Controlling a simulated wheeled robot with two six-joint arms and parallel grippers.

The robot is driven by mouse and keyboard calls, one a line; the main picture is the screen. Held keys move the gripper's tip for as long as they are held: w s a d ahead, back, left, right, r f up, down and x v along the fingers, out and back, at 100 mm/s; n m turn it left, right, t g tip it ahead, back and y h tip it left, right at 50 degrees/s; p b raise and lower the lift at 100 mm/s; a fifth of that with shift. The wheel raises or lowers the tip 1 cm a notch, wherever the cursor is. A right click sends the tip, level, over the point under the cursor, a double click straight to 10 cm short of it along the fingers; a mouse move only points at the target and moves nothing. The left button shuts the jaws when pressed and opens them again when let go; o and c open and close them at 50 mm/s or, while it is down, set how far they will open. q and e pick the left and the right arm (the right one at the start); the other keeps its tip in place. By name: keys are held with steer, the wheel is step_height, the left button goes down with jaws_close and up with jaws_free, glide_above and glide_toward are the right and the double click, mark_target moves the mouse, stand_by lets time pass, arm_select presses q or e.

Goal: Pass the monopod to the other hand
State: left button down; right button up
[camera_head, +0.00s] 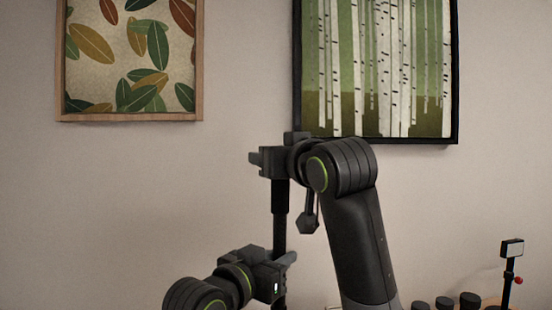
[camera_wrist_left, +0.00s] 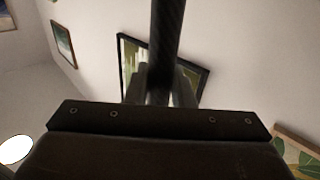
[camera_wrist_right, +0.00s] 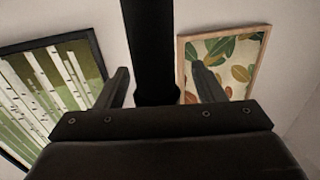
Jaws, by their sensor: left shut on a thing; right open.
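The monopod (camera_head: 280,230) is a dark, slim pole held upright. My left gripper (camera_head: 284,262) is shut around its lower part; in the left wrist view the pole (camera_wrist_left: 166,45) stands between the two closed fingers. My right gripper (camera_head: 268,160) is higher up, at the pole's upper end. In the right wrist view the pole (camera_wrist_right: 150,50) passes between its fingers, which are spread with a gap on each side. The pole's bottom end is out of the head view.
A small device on a thin stand with a red knob (camera_head: 512,250) and several dark round-topped objects (camera_head: 469,300) are at the lower right. A leaf picture (camera_head: 130,60) and a birch picture (camera_head: 375,70) hang on the wall behind. The air left of the grippers is free.

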steer(key=shift+w+a, duration=0.15)
steer(key=shift+w, duration=0.1)
steer(key=shift+c, duration=0.2)
steer(key=c, duration=1.2)
arm_select(q)
steer(key=c, duration=1.2)
jaws_free()
arm_select(e)
steer(key=shift+c, duration=0.3)
arm_select(q)
steer(key=shift+o, duration=0.2)
